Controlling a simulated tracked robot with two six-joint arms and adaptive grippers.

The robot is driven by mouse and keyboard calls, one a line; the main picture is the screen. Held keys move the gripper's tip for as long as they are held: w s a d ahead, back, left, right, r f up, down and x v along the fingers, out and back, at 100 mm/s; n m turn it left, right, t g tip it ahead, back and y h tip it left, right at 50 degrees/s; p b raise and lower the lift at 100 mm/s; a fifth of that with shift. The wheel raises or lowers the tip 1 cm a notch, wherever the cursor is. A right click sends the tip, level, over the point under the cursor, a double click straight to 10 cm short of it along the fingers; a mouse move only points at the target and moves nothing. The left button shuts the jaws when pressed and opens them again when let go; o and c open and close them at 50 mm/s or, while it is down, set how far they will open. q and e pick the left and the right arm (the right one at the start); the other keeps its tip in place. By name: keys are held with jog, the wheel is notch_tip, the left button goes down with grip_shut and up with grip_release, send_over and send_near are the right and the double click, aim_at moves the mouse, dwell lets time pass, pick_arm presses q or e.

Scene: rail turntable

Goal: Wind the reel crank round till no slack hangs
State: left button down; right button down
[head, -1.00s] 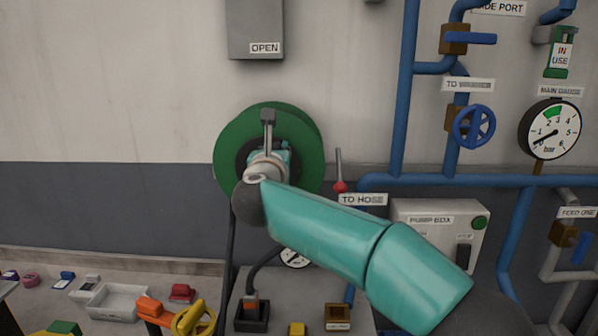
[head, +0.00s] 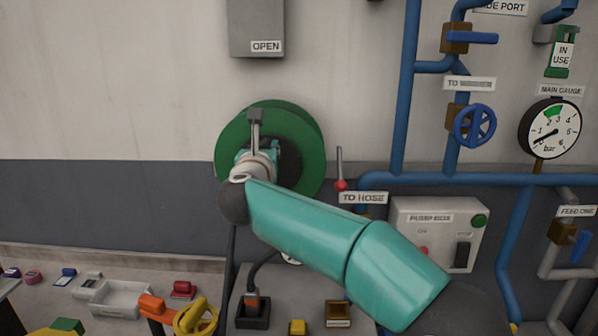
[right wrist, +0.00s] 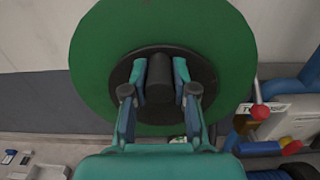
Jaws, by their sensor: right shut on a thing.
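The green reel (head: 310,140) is on the wall, with a dark hub at its middle; it also fills much of the right wrist view (right wrist: 90,60). My right gripper (head: 257,150) is in front of the hub, left of its middle. In the right wrist view its two fingers (right wrist: 160,72) are shut on the dark round crank handle (right wrist: 159,88), one on each side. My arm hides part of the reel and its lower side in the head view. A dark hose (head: 231,262) hangs down below the reel's left side. My left gripper does not show.
A red-tipped lever (head: 341,184) stands close to the reel's right, above the "TO HOSE" label. The pump box (head: 437,215) and blue pipes are further right. A grey box (head: 256,25) hangs above. Trays and small objects lie below left.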

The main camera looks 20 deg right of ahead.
jog(key=shift+a, duration=0.1)
jog(key=shift+w+a, duration=0.15)
jog(key=shift+a, duration=0.15)
jog(key=shift+w+a+f, duration=0.1)
jog(key=shift+w+a, duration=0.05)
jog(key=shift+a, duration=0.1)
jog(key=shift+w+a+f, duration=0.2)
jog(key=shift+a+f, duration=0.05)
jog(key=shift+a, duration=0.25)
jog(key=shift+a, duration=0.1)
